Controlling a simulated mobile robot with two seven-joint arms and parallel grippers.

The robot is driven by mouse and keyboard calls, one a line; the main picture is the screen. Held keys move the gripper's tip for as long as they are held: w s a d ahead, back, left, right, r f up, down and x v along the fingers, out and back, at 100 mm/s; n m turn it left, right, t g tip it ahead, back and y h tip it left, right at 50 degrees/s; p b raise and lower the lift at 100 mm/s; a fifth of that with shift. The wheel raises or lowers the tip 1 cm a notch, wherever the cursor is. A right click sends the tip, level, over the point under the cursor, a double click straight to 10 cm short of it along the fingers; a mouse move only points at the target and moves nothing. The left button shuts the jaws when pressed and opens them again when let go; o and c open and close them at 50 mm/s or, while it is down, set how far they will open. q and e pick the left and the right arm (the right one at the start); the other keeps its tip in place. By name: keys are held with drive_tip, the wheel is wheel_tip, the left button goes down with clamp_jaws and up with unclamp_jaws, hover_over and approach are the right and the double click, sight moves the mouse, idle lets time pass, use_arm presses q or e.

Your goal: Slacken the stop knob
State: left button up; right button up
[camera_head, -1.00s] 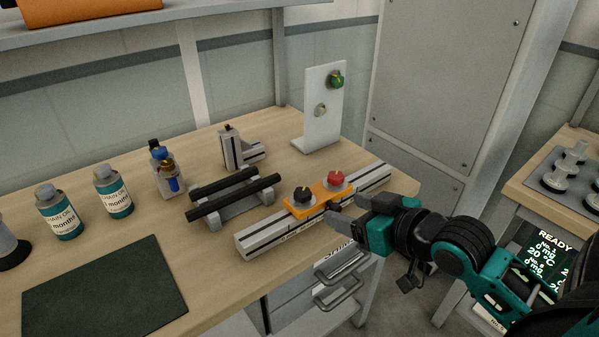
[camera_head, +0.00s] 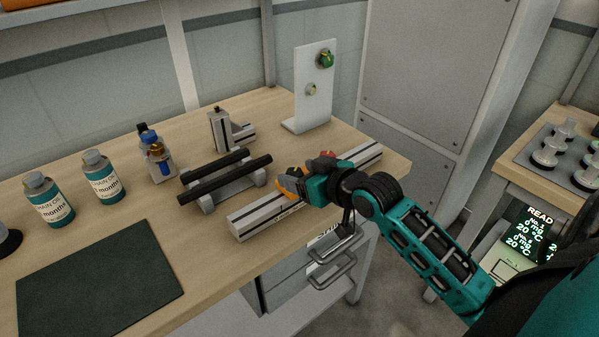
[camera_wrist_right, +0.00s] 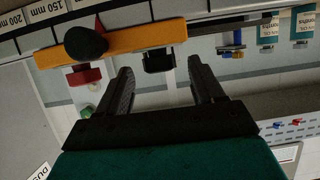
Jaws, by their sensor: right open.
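An orange stop block (camera_head: 284,188) sits on the grey rail (camera_head: 250,221); my right gripper (camera_head: 297,180) hides most of it in the head view. The block (camera_wrist_right: 130,42) shows more clearly in the wrist view, upside down. It carries a red knob (camera_wrist_right: 84,76) and a black knob (camera_wrist_right: 158,60) on top, and a round black knob (camera_wrist_right: 88,43) on its near face. I cannot tell which is the stop knob. My right gripper (camera_wrist_right: 163,82) is open and empty, its fingers on either side of the top black knob's line, apparently short of it. My left gripper is not in view.
A black-barred cradle (camera_head: 226,184) stands behind the rail. A white upright panel (camera_head: 312,100) with a green knob (camera_head: 325,59) stands at the back. Bottles (camera_head: 48,200) and a dark mat (camera_head: 98,279) are at left. The rail's right end looks clear.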

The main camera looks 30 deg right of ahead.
drive_tip(key=shift+w+f, duration=0.15)
drive_tip(key=shift+w, duration=0.25)
drive_tip(key=c, duration=1.1)
